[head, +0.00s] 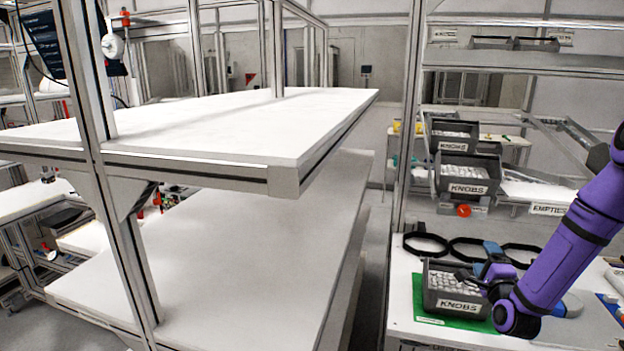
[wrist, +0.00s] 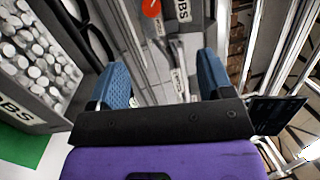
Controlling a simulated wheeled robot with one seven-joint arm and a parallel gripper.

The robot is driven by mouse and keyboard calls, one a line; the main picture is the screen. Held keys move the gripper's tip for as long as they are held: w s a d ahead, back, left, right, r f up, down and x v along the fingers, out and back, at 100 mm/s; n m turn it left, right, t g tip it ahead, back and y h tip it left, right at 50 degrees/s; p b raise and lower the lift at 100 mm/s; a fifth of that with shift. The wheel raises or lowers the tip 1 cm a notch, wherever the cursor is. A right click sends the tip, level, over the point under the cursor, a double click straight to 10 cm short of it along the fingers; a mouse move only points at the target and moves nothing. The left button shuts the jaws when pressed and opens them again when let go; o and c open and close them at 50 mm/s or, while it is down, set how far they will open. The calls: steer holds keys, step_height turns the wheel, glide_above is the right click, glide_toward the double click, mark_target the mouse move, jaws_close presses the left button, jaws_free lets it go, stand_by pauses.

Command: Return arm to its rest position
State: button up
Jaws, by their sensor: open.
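My gripper (wrist: 164,76) is open, with its two blue fingers apart and nothing visible between them in the wrist view. In the head view my purple arm comes in from the right, and my gripper (head: 491,255) is partly hidden at the right side of a grey bin labelled KNOBS (head: 458,306). That bin holds several white knobs and stands on a green mat (head: 420,301). In the wrist view the bin (wrist: 35,110) is at the left of my gripper. I cannot tell whether my gripper touches the bin.
Black rings (head: 425,243) lie on the white worktop behind the bin. More KNOBS bins (head: 467,187) stand on a rack behind, with an orange-red round part (head: 463,210) below. A large two-level white table (head: 240,120) fills the left, mostly bare.

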steer(key=s+a+r+n+g+y, duration=0.1)
steer(key=s+a+r+n+g, duration=0.3)
steer(key=r+n, duration=0.4)
steer(key=s+a+r+n+g+y, duration=0.15)
steer(key=a+r+n+g, duration=0.3)
steer(key=r, duration=0.65)
steer(key=s+a+r+n+g, duration=0.2)
steer(key=s+r, duration=0.1)
steer(key=s, duration=0.7)
steer(key=s+a+r+n+g, duration=0.2)
steer(key=s+n, duration=0.1)
steer(key=s, duration=0.7)
steer(key=s+a+r+n+g, duration=0.2)
steer(key=s+a+r, duration=0.1)
steer(key=s, duration=0.7)
steer(key=shift+s+r+n, duration=0.3)
steer(key=shift+r+n, duration=0.05)
steer(key=shift+w, duration=0.1)
